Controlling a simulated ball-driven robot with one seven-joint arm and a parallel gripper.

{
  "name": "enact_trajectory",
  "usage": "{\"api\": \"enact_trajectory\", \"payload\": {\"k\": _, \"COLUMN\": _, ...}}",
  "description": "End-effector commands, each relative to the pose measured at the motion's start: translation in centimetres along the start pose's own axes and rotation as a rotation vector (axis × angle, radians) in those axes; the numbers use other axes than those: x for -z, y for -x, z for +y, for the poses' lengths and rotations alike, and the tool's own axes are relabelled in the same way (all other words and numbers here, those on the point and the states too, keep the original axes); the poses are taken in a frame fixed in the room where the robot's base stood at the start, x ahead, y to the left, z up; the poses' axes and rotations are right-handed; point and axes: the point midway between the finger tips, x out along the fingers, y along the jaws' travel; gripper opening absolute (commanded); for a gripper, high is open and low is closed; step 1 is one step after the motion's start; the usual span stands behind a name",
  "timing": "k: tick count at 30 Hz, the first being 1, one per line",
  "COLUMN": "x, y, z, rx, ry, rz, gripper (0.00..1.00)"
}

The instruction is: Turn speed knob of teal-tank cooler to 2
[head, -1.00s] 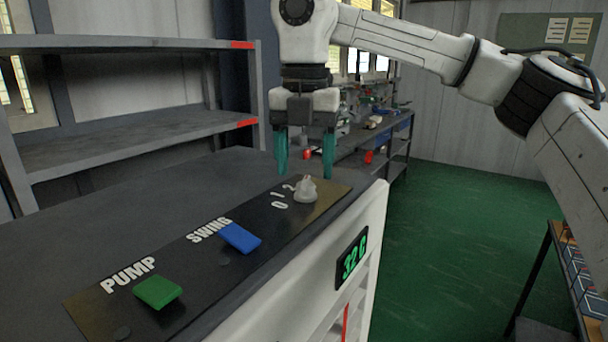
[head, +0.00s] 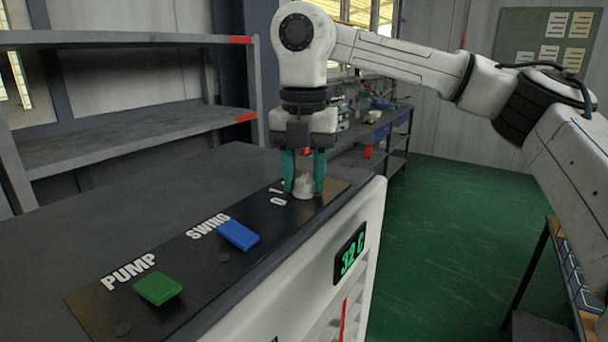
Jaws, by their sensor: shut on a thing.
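The white speed knob (head: 304,187) stands at the far right end of the black control panel (head: 205,275) on top of the cooler (head: 290,290). My gripper (head: 304,187) points down over the knob, its teal fingers shut on the knob's sides. The marks 0 and 1 show left of the knob; the mark 2 is hidden behind a finger. The knob's pointer direction cannot be made out. No teal tank shows in view.
On the same panel are a blue SWING switch (head: 239,236) and a green PUMP switch (head: 158,289). A display (head: 350,254) on the white side reads 32 C. A grey shelf rack (head: 130,140) stands behind at left; a workbench (head: 385,140) stands at the back. Green floor lies open at right.

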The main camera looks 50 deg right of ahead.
Motion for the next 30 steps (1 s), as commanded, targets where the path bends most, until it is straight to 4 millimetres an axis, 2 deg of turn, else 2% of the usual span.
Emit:
{"api": "enact_trajectory", "payload": {"k": 1, "x": 0.0, "y": 0.02, "z": 0.01, "rx": 0.0, "ry": 0.0, "rz": 0.0, "gripper": 0.24}}
{"api": "enact_trajectory", "payload": {"k": 6, "x": 0.0, "y": 0.03, "z": 0.01, "rx": -0.001, "ry": 0.0, "rz": 0.0, "gripper": 0.09}}
{"api": "enact_trajectory", "payload": {"k": 17, "x": -0.04, "y": 0.0, "z": 0.01, "rx": 0.0, "ry": 0.067, "rz": -0.001, "gripper": 0.09}}
{"api": "enact_trajectory", "payload": {"k": 30, "x": -0.07, "y": 0.04, "z": 0.04, "rx": -0.002, "ry": 0.421, "rz": -0.002, "gripper": 0.09}}
